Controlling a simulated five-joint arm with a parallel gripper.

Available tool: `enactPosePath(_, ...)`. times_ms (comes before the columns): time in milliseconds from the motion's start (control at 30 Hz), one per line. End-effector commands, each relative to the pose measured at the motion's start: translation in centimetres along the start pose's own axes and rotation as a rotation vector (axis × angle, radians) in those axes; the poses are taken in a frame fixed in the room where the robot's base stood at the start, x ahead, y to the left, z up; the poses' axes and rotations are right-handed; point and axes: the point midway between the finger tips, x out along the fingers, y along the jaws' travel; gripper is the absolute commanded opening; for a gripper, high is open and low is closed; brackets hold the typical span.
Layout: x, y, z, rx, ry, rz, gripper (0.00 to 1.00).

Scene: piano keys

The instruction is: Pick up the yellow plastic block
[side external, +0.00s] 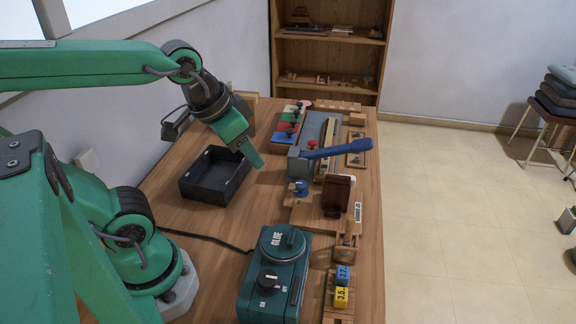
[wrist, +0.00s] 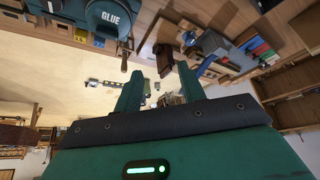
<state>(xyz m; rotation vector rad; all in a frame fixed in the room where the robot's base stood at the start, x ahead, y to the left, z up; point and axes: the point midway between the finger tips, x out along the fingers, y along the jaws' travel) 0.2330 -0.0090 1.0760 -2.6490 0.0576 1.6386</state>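A small yellow block (side external: 341,297) with dark markings sits near the front right of the wooden table, in a wooden holder beside a blue block (side external: 343,274).
The black open tray (side external: 215,176) is left of the table's middle. A teal GLUE machine (side external: 275,275) stands left of the yellow block. A grey device with a blue lever (side external: 338,150) and a brown block piece (side external: 337,194) stand behind. Bare wood (side external: 215,225) shows in front of the tray.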

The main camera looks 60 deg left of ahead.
Motion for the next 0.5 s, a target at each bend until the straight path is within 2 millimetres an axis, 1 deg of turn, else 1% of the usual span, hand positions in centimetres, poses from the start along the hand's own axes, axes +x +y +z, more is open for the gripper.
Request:
enactPosePath(267,2.5,3.4,-2.0,0.136,-0.094,0.053,0.4)
enactPosePath(500,5.4,7.5,-3.3,0.277,-0.183,0.097,0.4)
